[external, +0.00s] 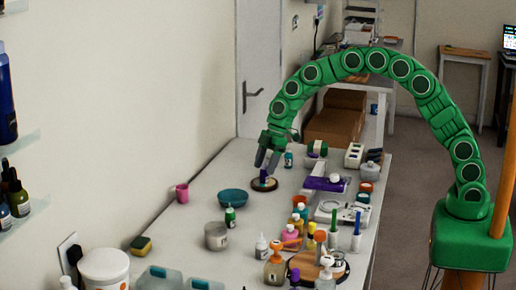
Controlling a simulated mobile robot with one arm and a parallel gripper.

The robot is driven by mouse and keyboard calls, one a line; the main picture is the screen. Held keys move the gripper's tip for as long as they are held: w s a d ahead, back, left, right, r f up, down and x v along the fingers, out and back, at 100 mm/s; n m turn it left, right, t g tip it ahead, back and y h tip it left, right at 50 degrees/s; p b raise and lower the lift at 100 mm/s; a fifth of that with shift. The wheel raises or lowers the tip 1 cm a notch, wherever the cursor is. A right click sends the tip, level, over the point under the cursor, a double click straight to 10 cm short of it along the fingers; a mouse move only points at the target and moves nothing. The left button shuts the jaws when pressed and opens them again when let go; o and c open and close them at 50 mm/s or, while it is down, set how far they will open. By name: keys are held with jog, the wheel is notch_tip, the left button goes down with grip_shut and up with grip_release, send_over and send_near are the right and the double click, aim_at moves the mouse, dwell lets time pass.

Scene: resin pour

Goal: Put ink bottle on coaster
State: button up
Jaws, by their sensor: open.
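A small dark purple bottle (263,174), which looks like the ink bottle, stands upright on the round brown coaster (272,187) toward the far end of the table. My gripper (268,163) points down directly over the bottle, with its fingers apart and their tips near the bottle's top. The fingers partly cover the bottle's upper part. I cannot tell whether they touch it.
A teal bottle (288,159) stands just right of my gripper. Several bottles and a purple device (325,184) crowd the right side. The table's left middle is fairly clear.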

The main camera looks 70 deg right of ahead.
jog(key=v, duration=0.9)
jog(key=s+a+r+m+g+h, duration=0.1)
jog(key=s+a+r+m, duration=0.15)
jog(key=s, duration=0.85)
jog(key=s+a+r+m+g, duration=0.1)
jog(key=s+r, duration=0.3)
jog(key=s, duration=0.7)
jog(key=s+d+f+m+g+h, duration=0.1)
jog(key=s+d+m, duration=0.1)
jog(key=s, duration=1.3)
jog(key=s+d+f+m+g+h, duration=0.1)
jog(key=s+m, duration=0.4)
jog(key=s, duration=1.1)
jog(key=shift+s+d+f+g+h, duration=0.3)
jog(key=shift+d+f, duration=0.1)
jog(key=shift+f, duration=0.05)
